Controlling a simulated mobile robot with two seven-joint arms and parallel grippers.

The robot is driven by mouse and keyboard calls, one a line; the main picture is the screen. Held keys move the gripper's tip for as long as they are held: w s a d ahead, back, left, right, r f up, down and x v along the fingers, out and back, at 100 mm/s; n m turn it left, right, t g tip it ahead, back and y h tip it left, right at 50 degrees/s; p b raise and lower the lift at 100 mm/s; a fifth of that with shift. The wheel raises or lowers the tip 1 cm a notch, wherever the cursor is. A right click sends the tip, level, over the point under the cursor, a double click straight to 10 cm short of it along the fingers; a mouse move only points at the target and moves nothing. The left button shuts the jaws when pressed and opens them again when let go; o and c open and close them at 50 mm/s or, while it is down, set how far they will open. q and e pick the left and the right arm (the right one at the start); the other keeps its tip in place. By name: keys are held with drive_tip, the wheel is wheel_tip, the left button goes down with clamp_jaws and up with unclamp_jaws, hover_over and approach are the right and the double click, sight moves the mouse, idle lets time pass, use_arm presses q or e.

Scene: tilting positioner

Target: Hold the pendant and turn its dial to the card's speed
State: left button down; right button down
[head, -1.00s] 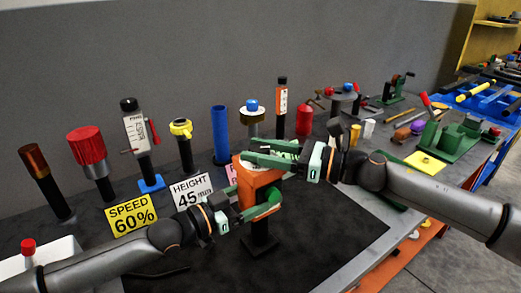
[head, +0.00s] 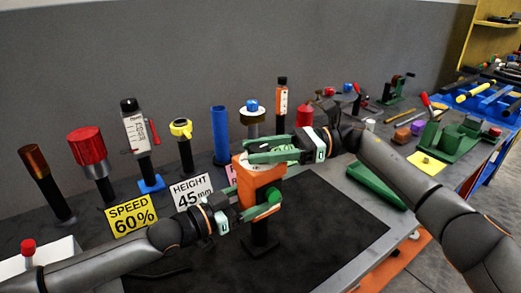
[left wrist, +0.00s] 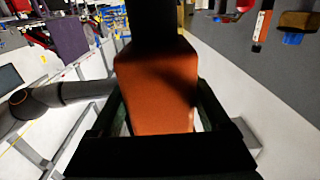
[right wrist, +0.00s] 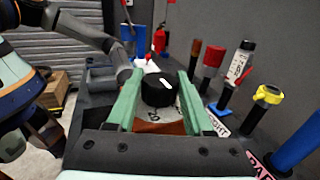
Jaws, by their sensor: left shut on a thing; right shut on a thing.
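In the left wrist view the pendant's orange side (left wrist: 155,95) fills the space between the fingers. My right gripper (head: 268,157) is at the pendant's top, shut on the dial. In the right wrist view the black dial (right wrist: 158,88) with a white mark sits between the green fingers, over a pale scale mostly hidden. The yellow card (head: 131,214) reads SPEED 60%.
A white card (head: 192,191) reads HEIGHT 45 mm. Several upright tools stand behind, including a red-capped post (head: 88,150), a yellow-collared post (head: 181,132) and a blue tube (head: 219,133). A green tray (head: 376,187) lies at right. The black mat (head: 330,225) is clear at its right.

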sight(261, 148)
drive_tip(key=shift+n+g, duration=0.4)
drive_tip(key=shift+g, duration=0.4)
drive_tip(key=shift+c, duration=1.4)
unclamp_jaws()
wheel_tip(261, 148, up, 10)
drive_tip(key=shift+r, duration=0.1)
